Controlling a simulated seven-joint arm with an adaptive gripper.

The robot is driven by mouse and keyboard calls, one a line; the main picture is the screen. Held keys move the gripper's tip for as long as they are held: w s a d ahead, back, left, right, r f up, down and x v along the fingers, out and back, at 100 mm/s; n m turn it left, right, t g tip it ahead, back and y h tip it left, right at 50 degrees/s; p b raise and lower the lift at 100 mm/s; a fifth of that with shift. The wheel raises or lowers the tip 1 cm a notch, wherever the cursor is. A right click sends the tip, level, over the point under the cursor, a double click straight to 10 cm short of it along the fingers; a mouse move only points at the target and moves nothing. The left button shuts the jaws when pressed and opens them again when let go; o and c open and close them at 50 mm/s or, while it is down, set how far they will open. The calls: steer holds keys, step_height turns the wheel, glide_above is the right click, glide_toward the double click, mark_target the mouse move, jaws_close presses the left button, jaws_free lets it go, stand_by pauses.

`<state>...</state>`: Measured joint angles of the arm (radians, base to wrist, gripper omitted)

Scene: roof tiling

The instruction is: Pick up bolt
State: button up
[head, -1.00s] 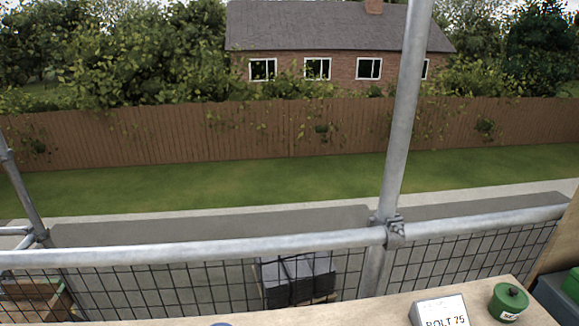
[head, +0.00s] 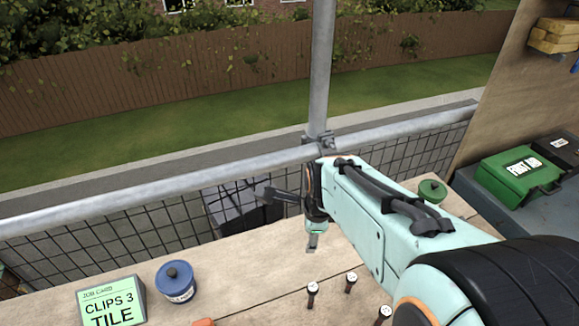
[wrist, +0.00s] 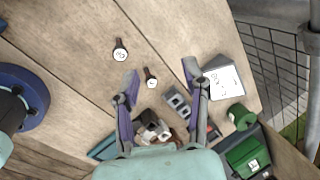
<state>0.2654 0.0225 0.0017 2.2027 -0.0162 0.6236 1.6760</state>
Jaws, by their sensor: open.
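Several dark bolts with pale, marked heads stand on the wooden bench near the front in the head view: one at the left (head: 312,293), one in the middle (head: 350,282) and one at the right (head: 384,314), close to my arm. In the wrist view, one bolt (wrist: 151,77) appears between my fingertips and another bolt (wrist: 120,50) lies up and left of them. My gripper (wrist: 160,74) is open with nothing held, pointing down over the bench. In the head view my gripper (head: 312,242) is beyond the bolts, partly hidden by my arm.
A job card (head: 112,303) reading "CLIPS 3 TILE" and a blue pot (head: 177,282) stand at the left. A green pot (head: 431,191) and a green first aid box (head: 522,172) are at the right. A metal rail (head: 180,185) with mesh borders the bench's far side.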

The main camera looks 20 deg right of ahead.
mark_target(352, 276)
steer(key=s+d+f+m+g, duration=0.1)
steer(key=d+f, duration=0.2)
steer(key=f, duration=0.1)
steer(key=s+d+f+m+g, duration=0.1)
steer(key=d+f+m, duration=0.1)
steer(key=d+f, duration=0.1)
steer(key=s+d+f+m+g, duration=0.1)
steer(key=d+f, duration=0.2)
steer(key=f, duration=0.3)
steer(key=shift+s+d+m+y, duration=0.25)
steer(key=shift+d+m+y, duration=0.15)
step_height(352, 276, down, 6)
steer(key=shift+f, duration=0.25)
jaws_close()
